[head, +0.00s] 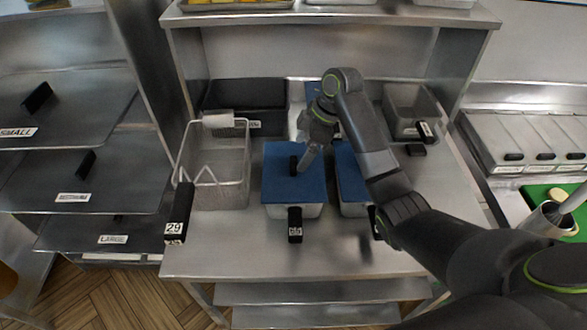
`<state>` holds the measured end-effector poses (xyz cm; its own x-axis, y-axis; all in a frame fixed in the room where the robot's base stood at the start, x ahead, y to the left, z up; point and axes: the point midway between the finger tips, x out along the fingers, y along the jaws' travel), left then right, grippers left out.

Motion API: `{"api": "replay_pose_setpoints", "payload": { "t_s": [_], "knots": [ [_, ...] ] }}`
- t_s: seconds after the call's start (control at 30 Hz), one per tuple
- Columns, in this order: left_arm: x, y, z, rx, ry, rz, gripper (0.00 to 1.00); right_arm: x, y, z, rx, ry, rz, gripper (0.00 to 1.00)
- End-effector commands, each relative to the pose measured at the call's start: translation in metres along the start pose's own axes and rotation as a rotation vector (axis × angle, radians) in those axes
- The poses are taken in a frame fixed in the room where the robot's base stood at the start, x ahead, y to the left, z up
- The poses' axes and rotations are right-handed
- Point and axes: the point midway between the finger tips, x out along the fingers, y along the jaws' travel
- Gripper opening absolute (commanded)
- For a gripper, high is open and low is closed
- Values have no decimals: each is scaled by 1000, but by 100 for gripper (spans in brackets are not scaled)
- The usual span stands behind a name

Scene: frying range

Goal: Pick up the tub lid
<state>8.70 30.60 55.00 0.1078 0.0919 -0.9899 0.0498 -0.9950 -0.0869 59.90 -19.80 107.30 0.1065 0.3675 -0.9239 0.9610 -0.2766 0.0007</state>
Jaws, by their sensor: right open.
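A blue tub lid (282,188) covers a pale tub (277,211) in the middle of the steel counter. A black knob (294,165) stands on this lid. A second blue lid (349,176) is on the tub to the right, partly hidden by my right arm. My left gripper is out of view.
A wire fry basket (216,168) with a black handle stands left of the tub. A dark bin (268,92) and a grey bin (408,101) stand behind. An upper shelf (350,17) overhangs the back. The counter's front strip (240,262) is bare.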

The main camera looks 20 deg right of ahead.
Motion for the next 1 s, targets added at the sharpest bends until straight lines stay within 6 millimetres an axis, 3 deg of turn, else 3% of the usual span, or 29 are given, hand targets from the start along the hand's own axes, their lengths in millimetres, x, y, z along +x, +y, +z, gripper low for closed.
{"api": "replay_pose_setpoints", "payload": {
  "t_s": [0.13, 0.3, 0.6, 1.0],
  "knots": [
    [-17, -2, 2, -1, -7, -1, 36, 18, -3, -3, 3, 1, -7, 80],
    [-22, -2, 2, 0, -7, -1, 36, 40, -3, -2, 2, 0, -4, 80],
    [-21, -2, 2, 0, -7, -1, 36, 46, -2, -1, 0, 0, -1, 79],
    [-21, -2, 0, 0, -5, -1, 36, 45, -2, -1, 0, 0, -1, 27]
  ]
}}
